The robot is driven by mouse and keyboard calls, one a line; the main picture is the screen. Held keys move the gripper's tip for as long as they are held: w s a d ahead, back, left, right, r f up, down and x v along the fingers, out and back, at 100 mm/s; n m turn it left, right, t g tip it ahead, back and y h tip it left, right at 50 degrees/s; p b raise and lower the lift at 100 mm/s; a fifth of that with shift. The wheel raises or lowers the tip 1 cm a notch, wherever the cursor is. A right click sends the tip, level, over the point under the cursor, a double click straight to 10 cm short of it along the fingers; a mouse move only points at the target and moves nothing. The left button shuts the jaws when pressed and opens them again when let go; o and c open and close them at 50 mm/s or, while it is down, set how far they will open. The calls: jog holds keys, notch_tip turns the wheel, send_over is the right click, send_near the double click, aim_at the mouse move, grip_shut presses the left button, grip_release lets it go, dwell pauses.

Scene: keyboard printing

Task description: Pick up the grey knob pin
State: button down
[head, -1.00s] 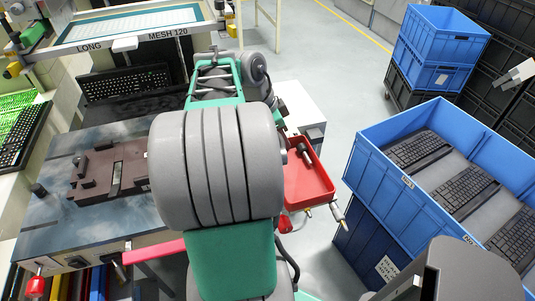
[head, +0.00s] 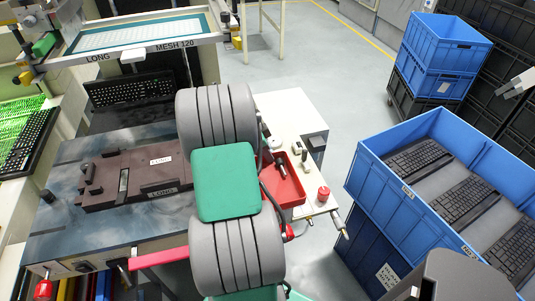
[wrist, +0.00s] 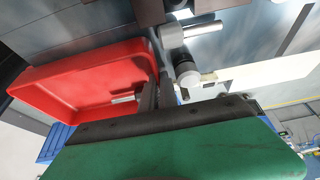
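A small grey pin with a dark knob (head: 281,161) shows at the red tray (head: 287,194) in the head view, right of my arm. In the wrist view the red tray (wrist: 60,82) fills the left side, and a small pale piece (wrist: 124,98) shows in it. A grey round knob (wrist: 187,73) with a metallic shaft stands right of my fingers there; I cannot tell whether it is the same pin. My gripper (wrist: 158,85) shows as dark fingers close together by the tray's edge; their tips and the gap are unclear. In the head view my arm hides the gripper.
A brown fixture (head: 140,178) lies on the work table at left. A red knob (head: 323,193) stands on the white side table (head: 285,104). A blue crate with keyboards (head: 420,205) stands at right. Clear floor lies behind the side table.

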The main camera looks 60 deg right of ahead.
jog(key=shift+f, duration=0.15)
jog(key=c, duration=1.9)
grip_release()
jog(key=shift+c, duration=0.2)
